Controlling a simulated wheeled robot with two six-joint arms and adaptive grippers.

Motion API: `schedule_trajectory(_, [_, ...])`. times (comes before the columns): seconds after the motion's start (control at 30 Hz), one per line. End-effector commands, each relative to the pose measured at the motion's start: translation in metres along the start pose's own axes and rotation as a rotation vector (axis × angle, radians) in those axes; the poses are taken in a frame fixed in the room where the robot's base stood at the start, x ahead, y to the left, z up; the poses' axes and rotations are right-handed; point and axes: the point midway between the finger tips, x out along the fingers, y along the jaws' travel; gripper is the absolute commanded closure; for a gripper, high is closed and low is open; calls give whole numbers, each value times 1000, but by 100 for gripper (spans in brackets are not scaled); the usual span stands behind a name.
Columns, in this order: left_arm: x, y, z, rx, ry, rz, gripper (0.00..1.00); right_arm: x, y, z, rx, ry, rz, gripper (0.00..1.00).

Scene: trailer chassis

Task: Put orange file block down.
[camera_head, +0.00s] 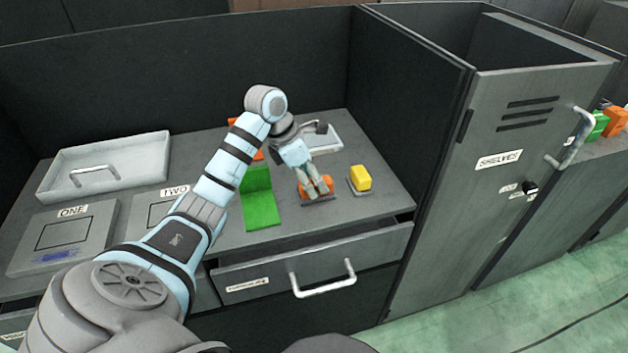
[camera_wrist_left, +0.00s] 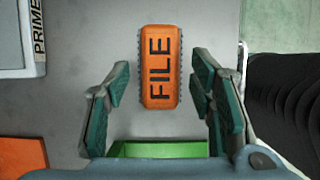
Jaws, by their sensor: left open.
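The orange file block (camera_head: 328,182), marked FILE, lies on the grey worktop near its front edge. In the left wrist view the block (camera_wrist_left: 160,67) has its lettered face towards the camera and dark ridged edges along its long sides. My left gripper (camera_head: 312,190) reaches down over the block and partly hides it in the head view. In the left wrist view the open fingers (camera_wrist_left: 160,78) stand on either side of the block, with gaps visible between it and the pads. My right gripper is not in view.
A green piece (camera_head: 260,205) stands left of the gripper, and a yellow block (camera_head: 361,178) sits close on the right. A pale tray (camera_head: 325,140) lies behind. The drawer (camera_head: 300,275) below is slightly open. A dark partition (camera_head: 405,100) bounds the right side.

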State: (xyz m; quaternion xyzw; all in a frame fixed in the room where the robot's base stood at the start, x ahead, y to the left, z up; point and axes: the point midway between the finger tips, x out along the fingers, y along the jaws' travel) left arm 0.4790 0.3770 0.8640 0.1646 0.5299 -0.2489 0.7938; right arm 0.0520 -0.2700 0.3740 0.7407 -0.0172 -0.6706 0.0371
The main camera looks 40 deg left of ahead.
Motion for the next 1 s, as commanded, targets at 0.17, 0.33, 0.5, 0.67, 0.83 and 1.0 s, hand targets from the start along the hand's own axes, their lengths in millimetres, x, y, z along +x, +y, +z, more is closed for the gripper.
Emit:
schedule_trajectory(0.17, [-53, 1, 1, 2, 0, 6, 50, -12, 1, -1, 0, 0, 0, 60])
schedule_trajectory(0.33, [-92, 1, 1, 1, -1, 5, 50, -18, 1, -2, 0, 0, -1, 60])
schedule_trajectory(0.5, [-105, 0, 0, 1, 1, 2, 50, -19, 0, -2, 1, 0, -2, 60])
schedule_trajectory(0.67, [-105, 0, 0, 1, 0, 1, 50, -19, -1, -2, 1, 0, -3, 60])
schedule_trajectory(0.83, [-104, 0, 0, 1, 0, 1, 50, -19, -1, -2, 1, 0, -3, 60])
schedule_trajectory(1.0, [-104, 0, 0, 1, 0, 1, 50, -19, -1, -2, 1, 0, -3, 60])
